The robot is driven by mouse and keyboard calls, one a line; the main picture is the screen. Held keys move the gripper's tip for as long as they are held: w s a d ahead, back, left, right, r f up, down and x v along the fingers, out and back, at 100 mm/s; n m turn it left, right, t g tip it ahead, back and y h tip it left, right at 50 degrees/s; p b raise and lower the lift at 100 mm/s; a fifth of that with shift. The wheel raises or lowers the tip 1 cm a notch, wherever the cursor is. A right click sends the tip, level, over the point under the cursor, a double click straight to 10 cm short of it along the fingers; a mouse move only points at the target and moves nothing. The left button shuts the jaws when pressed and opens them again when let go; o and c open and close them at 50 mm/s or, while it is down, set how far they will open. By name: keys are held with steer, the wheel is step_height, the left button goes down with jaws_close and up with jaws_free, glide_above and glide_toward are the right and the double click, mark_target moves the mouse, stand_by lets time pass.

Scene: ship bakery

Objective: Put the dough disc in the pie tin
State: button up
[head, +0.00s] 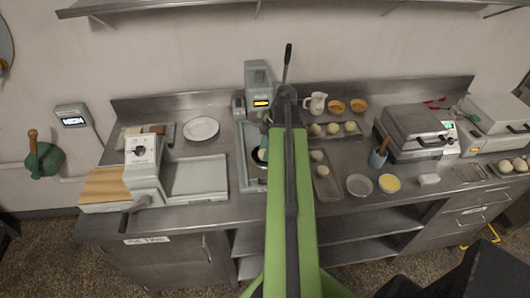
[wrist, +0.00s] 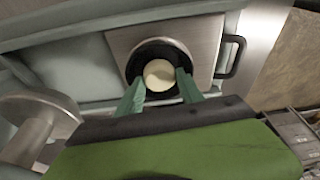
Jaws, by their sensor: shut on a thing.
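The dough disc (wrist: 158,70) is pale and round. In the wrist view it lies between the two green fingers of my gripper (wrist: 160,82), which is shut on it. Behind the disc is a dark round recess (wrist: 150,52) in a square metal plate; I cannot tell whether the disc touches it. In the head view a small pale patch beside my arm, at the grey press (head: 258,80), may be the disc, and my arm hides much of this spot. A shallow round metal dish (head: 359,186), perhaps the pie tin, stands on the counter to the right of my arm.
A dark handle (wrist: 235,57) sticks out beside the plate. Trays with dough balls (head: 325,180), a yellow-filled bowl (head: 389,184) and a utensil pot (head: 378,158) stand near the round dish. A white plate (head: 201,129) and a dough sheeter (head: 150,170) are at left.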

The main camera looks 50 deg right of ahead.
steer(key=shift+f, duration=0.15)
steer(key=o, duration=1.1)
steer(key=p+v, duration=1.1)
steer(key=v, duration=0.1)
steer(key=shift+r+p, duration=0.25)
steer(key=shift+p, duration=0.15)
